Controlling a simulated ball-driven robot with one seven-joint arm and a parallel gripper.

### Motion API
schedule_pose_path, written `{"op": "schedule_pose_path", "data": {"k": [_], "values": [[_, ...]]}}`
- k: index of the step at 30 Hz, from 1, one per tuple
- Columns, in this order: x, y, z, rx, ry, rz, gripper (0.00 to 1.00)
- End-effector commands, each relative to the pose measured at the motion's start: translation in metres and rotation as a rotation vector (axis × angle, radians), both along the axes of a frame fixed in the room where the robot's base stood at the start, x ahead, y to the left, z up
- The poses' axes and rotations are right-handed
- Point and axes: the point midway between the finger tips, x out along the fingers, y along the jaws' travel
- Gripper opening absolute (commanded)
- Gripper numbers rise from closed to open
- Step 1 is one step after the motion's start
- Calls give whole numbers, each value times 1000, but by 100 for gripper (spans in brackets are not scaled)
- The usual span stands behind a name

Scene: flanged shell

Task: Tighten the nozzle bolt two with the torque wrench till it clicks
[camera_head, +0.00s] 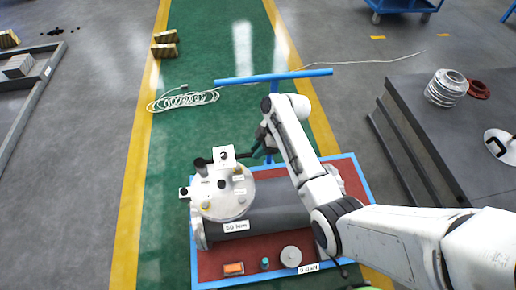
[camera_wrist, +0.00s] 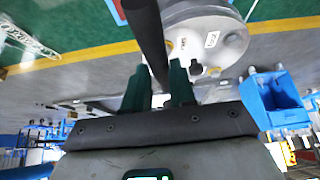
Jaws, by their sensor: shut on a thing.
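The flanged shell is a dark grey cylinder (camera_head: 270,218) lying on a cart, with a pale round nozzle flange (camera_head: 228,200) on its left part. Bolt heads and small tags sit on the flange; I cannot read which is bolt two. My gripper (camera_head: 261,147) is just behind the flange, shut on a dark bar, seemingly the torque wrench (camera_wrist: 148,35). The bar reaches left towards a white square plate (camera_head: 222,155) at the flange's back edge. In the wrist view, green fingers (camera_wrist: 160,82) flank the bar, and the flange (camera_wrist: 225,38) is beyond. Wrench-to-bolt contact is hidden.
The red-topped cart (camera_head: 208,264) has a blue frame and a raised blue bar (camera_head: 273,76). An orange item (camera_head: 233,268) and a pale round part (camera_head: 291,256) lie at its front. A dark bench (camera_head: 440,140) stands right. Coiled cable (camera_head: 184,99) lies on green floor.

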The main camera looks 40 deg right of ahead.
Motion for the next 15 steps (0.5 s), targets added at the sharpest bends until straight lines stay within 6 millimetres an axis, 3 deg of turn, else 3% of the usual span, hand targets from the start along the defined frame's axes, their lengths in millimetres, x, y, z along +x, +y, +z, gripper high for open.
{"op": "schedule_pose_path", "data": {"k": [15], "values": [[1,0,-8,0,-4,-1,0]]}}
